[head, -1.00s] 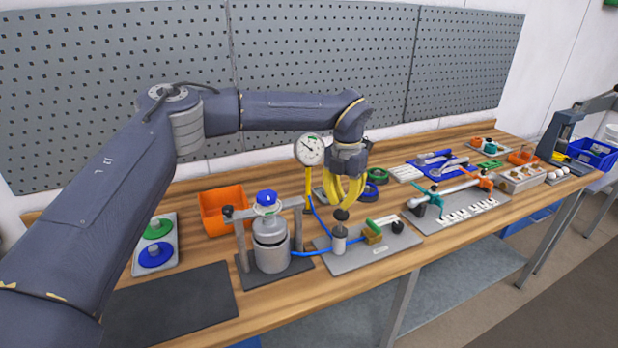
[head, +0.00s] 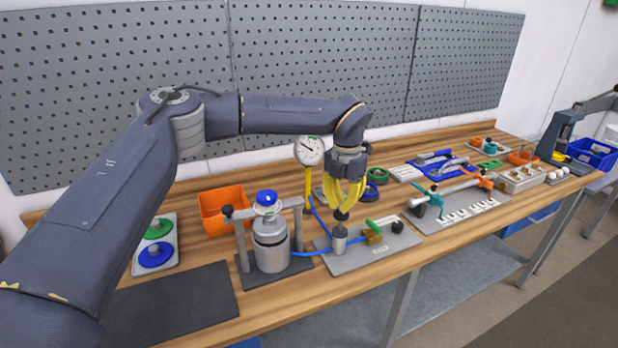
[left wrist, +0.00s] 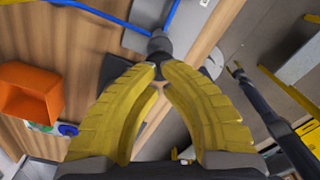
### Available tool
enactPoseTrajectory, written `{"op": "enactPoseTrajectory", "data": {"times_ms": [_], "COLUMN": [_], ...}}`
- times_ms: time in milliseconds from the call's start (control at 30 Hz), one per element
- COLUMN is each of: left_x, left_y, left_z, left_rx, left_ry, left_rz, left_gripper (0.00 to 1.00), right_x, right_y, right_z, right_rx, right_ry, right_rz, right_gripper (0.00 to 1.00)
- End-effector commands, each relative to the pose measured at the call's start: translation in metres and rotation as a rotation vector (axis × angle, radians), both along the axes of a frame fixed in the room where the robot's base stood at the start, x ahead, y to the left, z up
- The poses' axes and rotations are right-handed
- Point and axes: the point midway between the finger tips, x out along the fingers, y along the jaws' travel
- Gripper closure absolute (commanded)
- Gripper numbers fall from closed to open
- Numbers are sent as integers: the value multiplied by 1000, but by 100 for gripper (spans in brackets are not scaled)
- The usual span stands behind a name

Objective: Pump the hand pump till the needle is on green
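The hand pump stands on a grey plate (head: 357,262): a short metal cylinder (head: 340,240) with a dark round knob (head: 341,216) on top. My left gripper (head: 343,208) points down at the knob, its yellow fingers drawn together at the tips. In the left wrist view the knob (left wrist: 160,42) shows just beyond the tips, with a dark part between them. The round white gauge (head: 309,151) stands behind, its dark needle pointing up and left; a small green mark shows near the top of its rim.
A green-handled lever (head: 381,226) lies on the pump plate, right of the cylinder. A blue hose (head: 314,253) runs left to a metal canister (head: 270,245) in a frame. An orange bin (head: 213,220) stands behind it. A dark mat (head: 172,305) is bare at the front left.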

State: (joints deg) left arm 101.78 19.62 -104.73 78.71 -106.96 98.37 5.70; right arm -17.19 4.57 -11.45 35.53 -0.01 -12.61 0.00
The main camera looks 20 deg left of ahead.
Motion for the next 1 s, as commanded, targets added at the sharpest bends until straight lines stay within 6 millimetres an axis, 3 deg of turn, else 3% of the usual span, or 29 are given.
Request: {"op": "enactPoseTrajectory", "data": {"times_ms": [1000], "left_x": [-1], "left_y": [0], "left_z": [-53], "left_rx": [1], "left_ry": [3], "left_rz": [-1], "left_gripper": [100], "right_x": [0], "right_y": [0], "right_z": [0], "right_rx": [0], "right_ry": [0], "right_rz": [0], "right_gripper": [56]}}
